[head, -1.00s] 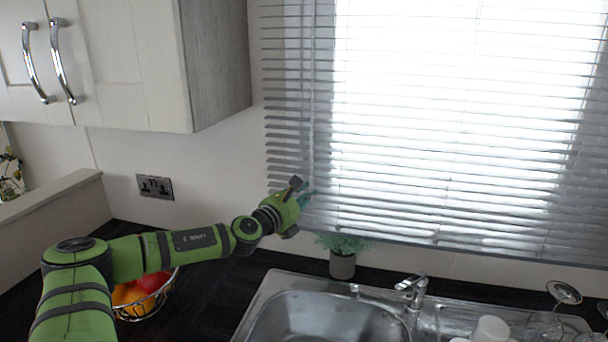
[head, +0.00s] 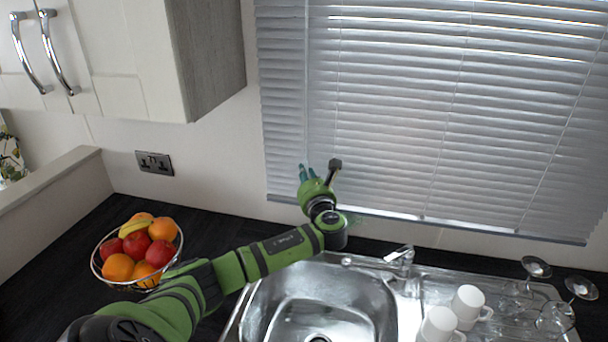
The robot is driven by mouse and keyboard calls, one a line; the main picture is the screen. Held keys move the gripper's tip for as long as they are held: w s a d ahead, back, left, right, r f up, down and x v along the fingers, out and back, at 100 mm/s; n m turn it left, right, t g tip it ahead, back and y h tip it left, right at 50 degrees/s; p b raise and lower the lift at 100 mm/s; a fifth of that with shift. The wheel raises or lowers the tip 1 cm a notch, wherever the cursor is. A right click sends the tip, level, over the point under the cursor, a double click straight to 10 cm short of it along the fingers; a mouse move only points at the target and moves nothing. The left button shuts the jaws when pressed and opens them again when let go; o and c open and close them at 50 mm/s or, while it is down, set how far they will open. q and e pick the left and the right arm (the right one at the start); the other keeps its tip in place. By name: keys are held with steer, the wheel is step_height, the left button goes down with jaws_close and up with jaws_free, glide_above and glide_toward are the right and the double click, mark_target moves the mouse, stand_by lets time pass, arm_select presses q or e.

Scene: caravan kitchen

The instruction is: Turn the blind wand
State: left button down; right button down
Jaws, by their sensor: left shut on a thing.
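The window blind (head: 400,120) fills the upper right of the head view. Its grey slats are tilted nearly shut and let little light through. The blind wand (head: 306,90) is a thin, faint upright rod near the blind's left side, hard to make out against the slats. My left gripper (head: 318,175), on a green arm from the lower left, is at the blind's lower left, at the wand's lower end, shut on the wand. The exact grip is partly hidden by the gripper. My right gripper is out of view.
A wire fruit bowl (head: 176,262) stands on the dark counter at left. The steel sink (head: 258,300) and tap (head: 400,256) are below the blind, with white mugs (head: 468,306) and upturned glasses (head: 556,316) at right. A wall cabinet (head: 212,60) hangs upper left.

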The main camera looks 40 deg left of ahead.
arm_select(q)
steer(key=shift+w+d+r+n+g+y+b, duration=0.15)
steer(key=shift+n+g+y, duration=0.3)
steer(key=shift+n+g, duration=0.35)
steer(key=shift+w+n+g+y+b, duration=0.15)
steer(key=shift+n+g+y, duration=0.4)
steer(key=shift+g, duration=0.45)
steer(key=shift+n+g, duration=0.25)
steer(key=shift+g, duration=0.05)
steer(key=shift+r, duration=0.1)
steer(key=c, duration=1.1)
jaws_free()
steer(key=shift+c, duration=0.2)
